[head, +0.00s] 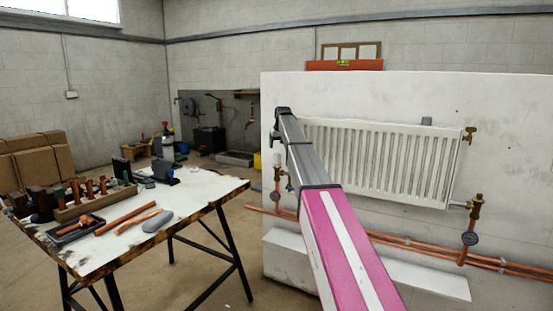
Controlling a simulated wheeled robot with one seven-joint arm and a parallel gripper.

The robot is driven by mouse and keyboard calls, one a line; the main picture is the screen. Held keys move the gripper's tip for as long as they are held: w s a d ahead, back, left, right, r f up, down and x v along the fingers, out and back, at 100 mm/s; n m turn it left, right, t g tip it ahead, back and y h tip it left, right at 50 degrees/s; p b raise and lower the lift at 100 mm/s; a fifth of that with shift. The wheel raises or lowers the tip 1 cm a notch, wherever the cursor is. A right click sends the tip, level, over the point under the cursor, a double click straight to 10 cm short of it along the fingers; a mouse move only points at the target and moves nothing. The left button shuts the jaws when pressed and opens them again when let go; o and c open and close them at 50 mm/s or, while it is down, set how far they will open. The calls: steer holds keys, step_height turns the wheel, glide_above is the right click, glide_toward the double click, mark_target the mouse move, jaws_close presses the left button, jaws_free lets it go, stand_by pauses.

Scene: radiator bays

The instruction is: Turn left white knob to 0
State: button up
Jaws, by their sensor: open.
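A white panel radiator (375,160) hangs on a pale partition wall. A small white knob (277,158) shows at the lower left of the radiator, above a valve and pipework. My arm reaches from the lower right up to the radiator's left end. My gripper (275,138) is at its far end, small and dark, just above the white knob. It is open. I cannot tell whether it touches the knob. The knob's markings are too small to read. My arm covers part of the radiator's left side.
Copper pipes (400,241) run low along the wall above a white ledge (420,279). A workbench (190,195) with tools stands at left. Floor between bench and wall is clear.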

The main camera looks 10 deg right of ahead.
mark_target(277, 153)
steer(key=x, duration=0.8)
steer(key=shift+w+a+f, duration=0.1)
steer(key=shift+w+f, duration=0.05)
steer(key=shift+f, duration=0.2)
steer(key=c, duration=0.9)
